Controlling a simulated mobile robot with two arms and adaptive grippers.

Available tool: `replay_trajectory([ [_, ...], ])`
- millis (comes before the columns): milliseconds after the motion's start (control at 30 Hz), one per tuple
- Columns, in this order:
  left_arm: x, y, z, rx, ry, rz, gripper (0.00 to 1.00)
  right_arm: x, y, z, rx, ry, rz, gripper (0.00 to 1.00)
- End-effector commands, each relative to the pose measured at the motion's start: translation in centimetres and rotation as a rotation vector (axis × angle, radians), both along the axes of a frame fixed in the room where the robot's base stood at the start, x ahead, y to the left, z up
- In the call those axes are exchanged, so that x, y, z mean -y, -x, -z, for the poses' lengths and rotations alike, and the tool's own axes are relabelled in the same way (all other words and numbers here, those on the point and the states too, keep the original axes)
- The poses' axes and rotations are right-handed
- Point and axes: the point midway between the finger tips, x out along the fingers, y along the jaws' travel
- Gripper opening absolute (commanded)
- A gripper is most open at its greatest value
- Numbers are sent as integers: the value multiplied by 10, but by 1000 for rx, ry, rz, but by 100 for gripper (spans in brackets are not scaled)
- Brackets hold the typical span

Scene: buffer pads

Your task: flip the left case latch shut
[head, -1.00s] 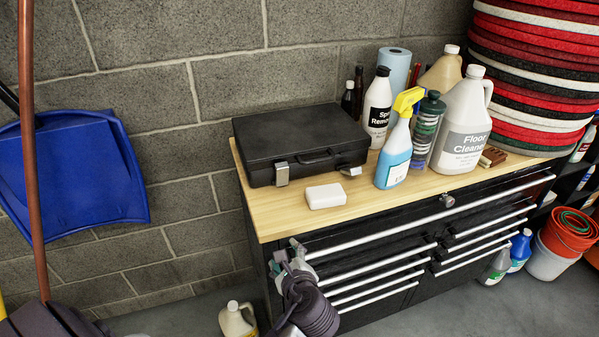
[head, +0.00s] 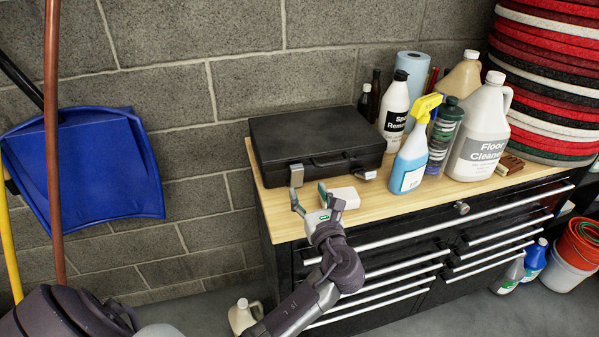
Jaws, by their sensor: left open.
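A black case (head: 315,140) lies closed-lidded on the wooden top of a black tool cabinet. Its left latch (head: 296,175) is a silver plate on the front face, at the left. Its right latch (head: 368,175) sticks outward at the front right. My left gripper (head: 308,197) is open and empty, just in front of and below the left latch. Its fingers point up toward the case and look apart from the latch. The gripper partly covers a white block (head: 345,195) on the wood. My right gripper is not in view.
The wooden top (head: 420,200) is clear at its front. A blue spray bottle (head: 410,165), a white spot remover bottle (head: 393,110) and a floor cleaner jug (head: 480,135) stand right of the case. A blue dustpan (head: 95,165) hangs on the wall at left.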

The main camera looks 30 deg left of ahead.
Motion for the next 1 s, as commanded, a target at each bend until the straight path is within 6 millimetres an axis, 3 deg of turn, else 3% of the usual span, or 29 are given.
replay_trajectory([
  [100, -21, -17, -3, 1, -2, -2, 60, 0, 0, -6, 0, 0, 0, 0],
  [333, -49, -42, -1, 0, 0, -1, 60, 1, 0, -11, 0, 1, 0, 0],
  [800, -60, -51, 1, 0, 3, 0, 60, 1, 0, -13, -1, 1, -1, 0],
  [1000, -60, -51, 1, 0, 3, 0, 29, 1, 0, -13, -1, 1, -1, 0],
])
